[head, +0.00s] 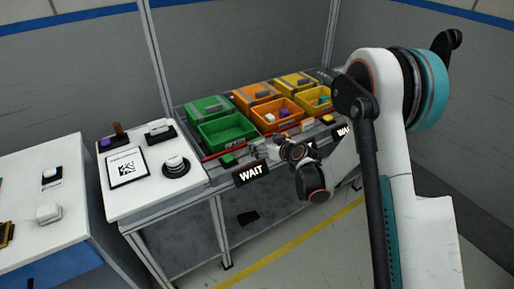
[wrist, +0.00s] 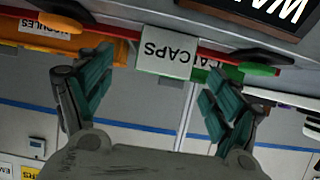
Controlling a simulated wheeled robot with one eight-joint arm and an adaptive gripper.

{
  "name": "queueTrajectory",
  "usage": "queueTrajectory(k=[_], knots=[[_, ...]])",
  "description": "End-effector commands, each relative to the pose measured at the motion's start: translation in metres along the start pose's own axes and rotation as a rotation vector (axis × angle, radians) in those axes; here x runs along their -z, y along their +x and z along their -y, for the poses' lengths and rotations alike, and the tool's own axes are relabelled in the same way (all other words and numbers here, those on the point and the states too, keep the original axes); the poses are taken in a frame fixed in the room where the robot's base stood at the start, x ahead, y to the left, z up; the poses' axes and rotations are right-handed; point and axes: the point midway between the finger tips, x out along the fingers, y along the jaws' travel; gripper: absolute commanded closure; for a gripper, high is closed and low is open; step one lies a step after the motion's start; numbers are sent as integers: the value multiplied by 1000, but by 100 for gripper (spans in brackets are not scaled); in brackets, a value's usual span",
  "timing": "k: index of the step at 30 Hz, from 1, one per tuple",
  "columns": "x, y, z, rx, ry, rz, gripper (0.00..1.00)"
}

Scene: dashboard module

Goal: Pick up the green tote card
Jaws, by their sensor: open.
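The green tote card (wrist: 167,53) is a white card with a green edge and upside-down lettering that reads "CAPS" at its end. In the wrist view it lies between and just beyond the fingertips of my gripper (wrist: 155,78), with a visible gap on each side. My gripper is open and empty. In the head view my gripper (head: 283,147) is low at the front edge of the tote bench, right of the front green tote (head: 228,142). The card cannot be made out clearly in the head view.
A red rail (head: 232,150) runs along the totes' front and crosses the wrist view near the card. A green piece (head: 228,160) sits near the "WAIT" sign (head: 251,174). An orange tote (head: 288,103) stands to the right. A white table (head: 113,208) is at left.

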Motion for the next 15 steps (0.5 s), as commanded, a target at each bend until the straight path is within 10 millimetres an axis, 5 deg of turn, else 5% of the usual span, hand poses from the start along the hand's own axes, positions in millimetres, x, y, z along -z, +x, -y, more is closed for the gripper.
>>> queueTrajectory(k=[9, 15], knots=[[3, 42, 6, 0, -1, 1, 17], [5, 50, 6, -1, 0, 1, 17]])
